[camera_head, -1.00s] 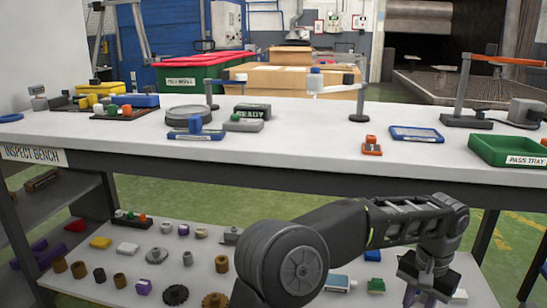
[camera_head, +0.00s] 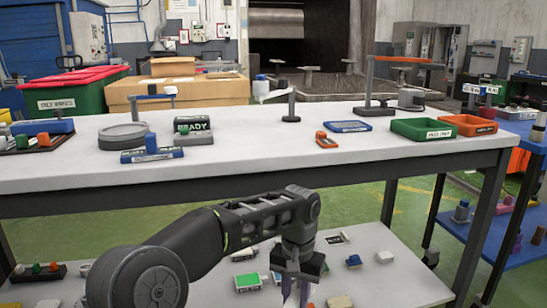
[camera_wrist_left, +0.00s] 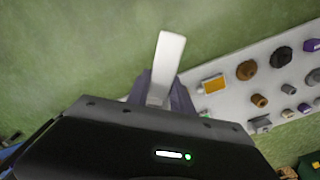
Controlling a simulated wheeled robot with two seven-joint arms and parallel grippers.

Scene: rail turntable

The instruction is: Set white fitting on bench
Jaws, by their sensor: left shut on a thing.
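My left gripper (camera_head: 294,290) hangs low in front of the bench, at the bottom of the head view, over or in front of the lower shelf. In the left wrist view my left gripper (camera_wrist_left: 163,93) is shut on the white fitting (camera_wrist_left: 169,62), a pale bar that sticks out past the fingers. The bench (camera_head: 260,145) has a long white top, higher in the picture than my gripper. My right gripper is not in view.
On the bench stand a blue clamp-like fixture (camera_head: 151,153), a READY sign (camera_head: 192,124), a small orange fixture (camera_head: 326,140), a blue-framed plate (camera_head: 349,127), a green tray (camera_head: 420,128) and an orange tray (camera_head: 468,124). The front middle top is clear. The lower shelf (camera_head: 385,285) holds loose parts.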

